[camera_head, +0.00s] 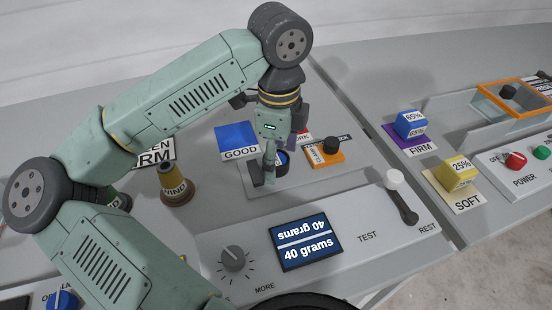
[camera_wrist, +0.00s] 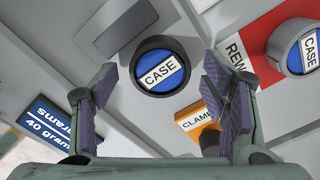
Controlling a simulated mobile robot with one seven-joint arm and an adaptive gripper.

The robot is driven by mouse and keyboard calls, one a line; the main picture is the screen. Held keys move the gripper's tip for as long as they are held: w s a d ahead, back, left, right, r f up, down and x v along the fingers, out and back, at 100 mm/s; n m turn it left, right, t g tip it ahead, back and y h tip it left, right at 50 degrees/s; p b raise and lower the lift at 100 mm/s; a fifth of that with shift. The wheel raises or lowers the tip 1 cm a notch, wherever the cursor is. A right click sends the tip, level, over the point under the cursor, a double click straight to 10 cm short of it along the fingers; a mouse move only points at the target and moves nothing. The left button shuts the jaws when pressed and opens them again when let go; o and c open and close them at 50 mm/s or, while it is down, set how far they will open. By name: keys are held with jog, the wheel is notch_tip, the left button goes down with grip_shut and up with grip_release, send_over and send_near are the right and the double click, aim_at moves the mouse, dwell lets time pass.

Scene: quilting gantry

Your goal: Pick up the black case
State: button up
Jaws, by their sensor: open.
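A round black case (camera_wrist: 140,54) with a blue top labelled CASE sits on the grey panel, between my open fingers in the wrist view. Its blue top (camera_head: 282,158) shows partly behind my gripper in the head view. My gripper (camera_head: 277,158) points down at it, its fingers apart on either side. In the wrist view my gripper (camera_wrist: 161,80) is empty; whether the fingers touch the case cannot be told.
An orange plate (camera_head: 325,157) with a black knob lies right of my gripper. A blue GOOD card (camera_head: 237,137) lies left. In front are a display (camera_head: 306,245) and a white-topped lever (camera_head: 402,199).

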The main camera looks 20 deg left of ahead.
jog(key=shift+c, duration=0.3)
jog(key=c, duration=1.2)
